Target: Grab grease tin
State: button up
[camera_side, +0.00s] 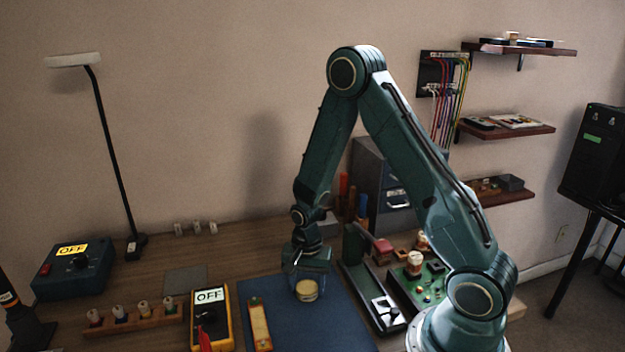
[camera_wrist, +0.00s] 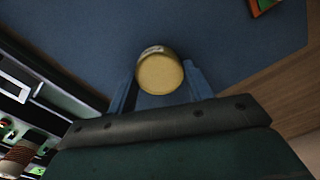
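The grease tin is most likely the small round tin with a yellowish lid (camera_side: 306,289) standing on the blue mat (camera_side: 345,325). The tin also shows in the wrist view (camera_wrist: 160,72), upright, with a pale label on its side. My gripper (camera_side: 306,280) points down at the tin from above and behind. In the wrist view my gripper's two bluish fingers (camera_wrist: 160,92) stand apart, one to each side of the tin's near part. I cannot tell whether either finger touches it.
The mat around the tin is mostly clear.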

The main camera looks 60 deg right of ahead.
aim_at(307, 285)
jog(key=c, duration=0.5)
jog(key=shift+r, duration=0.15)
notch_tip(307, 285, up, 20)
jog(key=shift+f, duration=0.1)
dwell(0.6)
dwell(0.4)
